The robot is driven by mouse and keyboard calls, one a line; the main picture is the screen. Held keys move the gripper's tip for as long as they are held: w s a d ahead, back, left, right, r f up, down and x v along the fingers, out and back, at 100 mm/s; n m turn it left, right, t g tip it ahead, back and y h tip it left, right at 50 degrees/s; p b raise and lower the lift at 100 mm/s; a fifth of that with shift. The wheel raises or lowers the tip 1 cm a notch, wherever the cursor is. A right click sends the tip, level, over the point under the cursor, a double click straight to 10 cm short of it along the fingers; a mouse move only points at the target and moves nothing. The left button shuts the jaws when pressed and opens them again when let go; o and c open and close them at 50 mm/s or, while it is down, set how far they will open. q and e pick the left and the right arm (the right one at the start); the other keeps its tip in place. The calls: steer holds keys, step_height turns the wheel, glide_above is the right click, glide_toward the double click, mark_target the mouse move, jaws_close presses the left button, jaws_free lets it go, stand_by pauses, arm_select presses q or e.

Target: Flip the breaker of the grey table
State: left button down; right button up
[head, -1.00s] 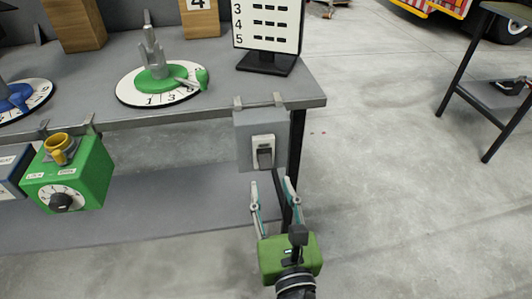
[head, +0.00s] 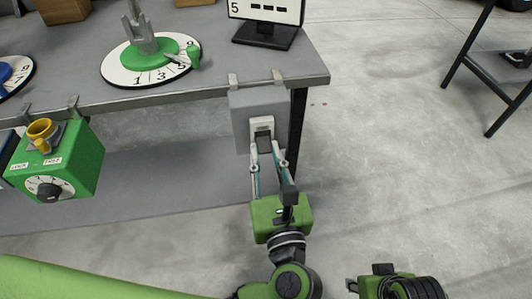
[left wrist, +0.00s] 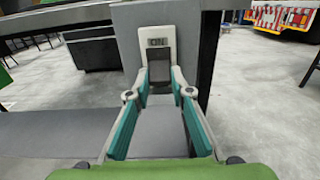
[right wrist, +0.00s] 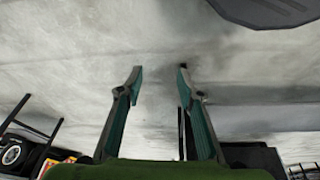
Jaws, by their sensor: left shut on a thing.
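The grey breaker box (head: 244,125) hangs by clips on the front edge of the grey table (head: 215,75), near its right corner. Its white switch plate (head: 261,123) faces me; in the left wrist view the plate reads "ON" (left wrist: 157,42) above the dark grey switch lever (left wrist: 159,68). My left gripper (head: 267,148) is at the lever, with its fingertips closed on the lever's sides. My right gripper (right wrist: 160,74) is open and empty, pointing at bare floor; part of it shows at the bottom right of the head view.
A green box (head: 75,158) with a dial and yellow knob hangs left of the breaker. On the table stand a green numbered dial (head: 150,58) and a small sign (head: 266,12). A dark table leg (head: 298,130) stands just right of the breaker.

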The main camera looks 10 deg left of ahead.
arm_select(q)
steer(key=r+g+p, duration=0.1)
steer(key=p, duration=0.2)
steer(key=shift+s, duration=0.1)
steer(key=g+h+p, duration=0.1)
steer(key=p, duration=0.2)
steer(key=shift+r+g, duration=0.15)
steer(key=shift+g, duration=0.25)
arm_select(e)
steer(key=s+f+g, duration=0.1)
steer(key=s+f, duration=0.2)
steer(key=f, duration=1.8)
